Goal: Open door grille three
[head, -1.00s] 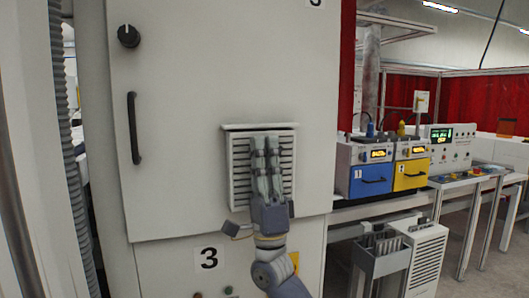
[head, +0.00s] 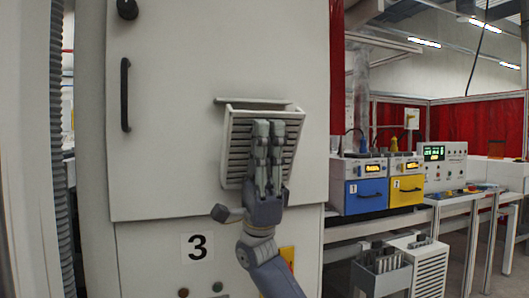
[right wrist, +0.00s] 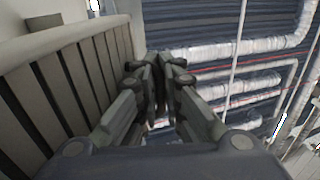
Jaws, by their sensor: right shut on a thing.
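In the right wrist view the grille (right wrist: 70,82) runs along the left side. My right gripper (head: 268,128) is upright at the grille's front, with its fingertips near the top edge. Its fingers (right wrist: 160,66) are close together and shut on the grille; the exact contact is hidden. My left gripper is not in view.
The cabinet door (head: 180,60) has a black handle (head: 125,95) and a round knob (head: 127,9). At right stand a blue unit (head: 364,196) and a yellow unit (head: 406,189) on a bench, with a grey bin (head: 381,277) below.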

